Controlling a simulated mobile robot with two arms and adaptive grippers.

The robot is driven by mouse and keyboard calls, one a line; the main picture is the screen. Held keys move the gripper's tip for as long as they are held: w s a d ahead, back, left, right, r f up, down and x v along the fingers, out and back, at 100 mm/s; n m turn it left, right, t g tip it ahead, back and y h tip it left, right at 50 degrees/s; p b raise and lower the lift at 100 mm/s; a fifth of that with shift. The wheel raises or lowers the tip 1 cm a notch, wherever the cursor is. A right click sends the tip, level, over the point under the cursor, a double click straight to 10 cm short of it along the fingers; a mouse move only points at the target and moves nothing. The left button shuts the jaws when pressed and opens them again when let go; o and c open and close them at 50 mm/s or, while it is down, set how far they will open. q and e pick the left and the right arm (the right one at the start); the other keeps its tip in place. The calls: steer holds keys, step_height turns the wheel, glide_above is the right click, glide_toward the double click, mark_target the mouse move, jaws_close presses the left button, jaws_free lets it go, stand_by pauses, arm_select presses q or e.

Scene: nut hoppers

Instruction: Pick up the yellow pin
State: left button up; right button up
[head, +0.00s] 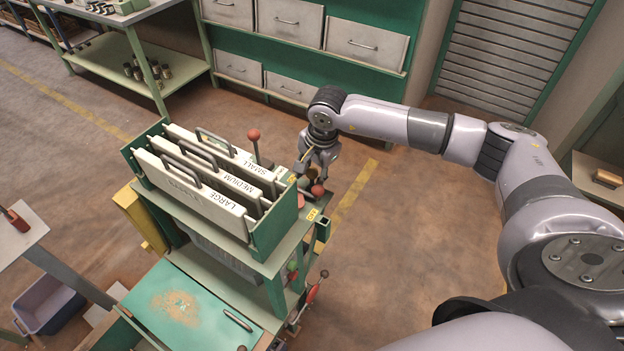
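The hopper machine (262,258) is a green frame holding hopper panels marked LARGE, MEDIUM and SMALL. My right gripper (312,176) reaches in from the right and points down at the machine's right end, close to a red ball knob (318,190). Its fingers are small and overlap the parts behind them, so I cannot tell whether they are apart or hold something. Small yellow marks show beside and below the fingers. I cannot make out the yellow pin for certain; the gripper may hide it. My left gripper is not in view.
A lever with a red knob (254,135) stands upright behind the hopper panels. A green tray (180,310) is at the machine's front. A shelf table (125,50) and drawers (290,20) stand at the back. A blue bin (48,305) is at left. Floor right of the machine is clear.

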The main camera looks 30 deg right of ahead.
jaws_close()
stand_by(0.3)
steer(key=shift+r, duration=0.1)
